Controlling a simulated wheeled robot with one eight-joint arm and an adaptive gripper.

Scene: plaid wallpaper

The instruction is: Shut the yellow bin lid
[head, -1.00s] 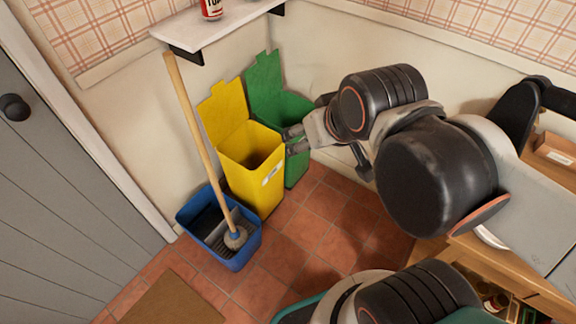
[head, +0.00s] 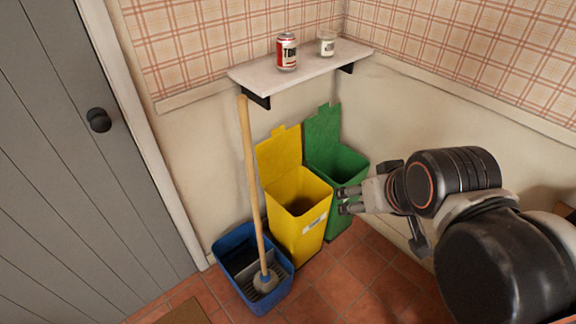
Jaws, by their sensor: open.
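The yellow bin (head: 295,236) stands on the tiled floor between a blue mop bucket and a green bin. Its yellow lid (head: 281,158) is open, standing upright at the back near the wall. The bin's mouth is uncovered and its inside is dark. A pale label is on its front. My gripper (head: 343,201) is open and empty, to the right of the yellow bin, in front of the green bin in the picture. I cannot tell whether it touches either bin.
The green bin (head: 345,171) stands to the right with its lid up. The blue bucket (head: 239,287) holds a mop (head: 251,180) whose handle leans up near the yellow lid. A wall shelf (head: 300,72) above carries a can (head: 287,52) and a jar (head: 327,44). A grey door (head: 70,180) is at left.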

